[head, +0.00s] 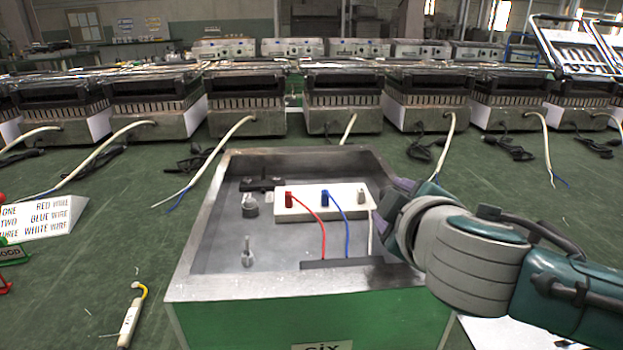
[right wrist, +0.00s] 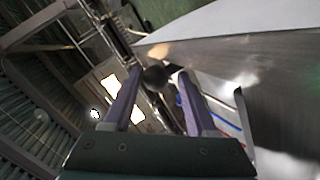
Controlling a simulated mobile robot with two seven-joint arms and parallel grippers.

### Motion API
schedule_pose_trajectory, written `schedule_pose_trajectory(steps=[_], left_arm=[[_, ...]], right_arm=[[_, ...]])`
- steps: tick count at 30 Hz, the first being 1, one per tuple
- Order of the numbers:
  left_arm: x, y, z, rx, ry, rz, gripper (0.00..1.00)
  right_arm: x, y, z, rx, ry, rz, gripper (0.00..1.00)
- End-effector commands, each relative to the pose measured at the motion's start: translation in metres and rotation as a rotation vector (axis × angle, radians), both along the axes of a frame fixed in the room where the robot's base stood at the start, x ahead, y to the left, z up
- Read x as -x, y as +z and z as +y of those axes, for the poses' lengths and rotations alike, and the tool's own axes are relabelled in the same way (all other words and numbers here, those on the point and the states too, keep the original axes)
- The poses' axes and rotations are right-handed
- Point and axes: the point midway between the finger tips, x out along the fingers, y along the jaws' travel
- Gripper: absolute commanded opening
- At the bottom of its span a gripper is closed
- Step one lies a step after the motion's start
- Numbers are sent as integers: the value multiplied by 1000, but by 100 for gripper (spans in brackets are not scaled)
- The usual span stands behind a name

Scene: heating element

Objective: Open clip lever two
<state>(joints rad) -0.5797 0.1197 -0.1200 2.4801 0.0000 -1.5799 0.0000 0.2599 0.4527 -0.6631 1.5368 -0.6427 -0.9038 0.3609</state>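A white terminal block (head: 306,208) sits inside an open metal box (head: 235,290). It carries a red lever (head: 289,199), a blue lever (head: 325,197) and a pale lever (head: 361,196), with red, blue and white wires below them. The sign matches two with the blue wire. My right gripper (head: 384,205) is at the block's right end, near the pale lever, its fingers partly hidden by my wrist. In the right wrist view my right gripper (right wrist: 157,74) is open, with a dark round shape between or beyond the fingers. My left gripper is not in view.
The box's metal rim stands around the block. Inside are metal posts (head: 248,253) and a black bar (head: 340,263). A labelled sign (head: 42,218) and a white-and-yellow tool (head: 130,322) lie left on the green table. Several heaters (head: 345,100) line the back.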

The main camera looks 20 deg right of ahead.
Motion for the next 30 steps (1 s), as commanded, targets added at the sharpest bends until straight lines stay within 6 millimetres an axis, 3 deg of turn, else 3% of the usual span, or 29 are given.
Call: schedule_pose_trajectory(steps=[4,14,24,30], left_arm=[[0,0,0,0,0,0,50],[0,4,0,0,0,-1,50],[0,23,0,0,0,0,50],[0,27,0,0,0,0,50]], right_arm=[[0,0,-1,2,-2,0,76],[4,5,2,1,2,-5,76],[61,28,20,-2,2,-1,76],[83,36,27,1,1,-2,76]])
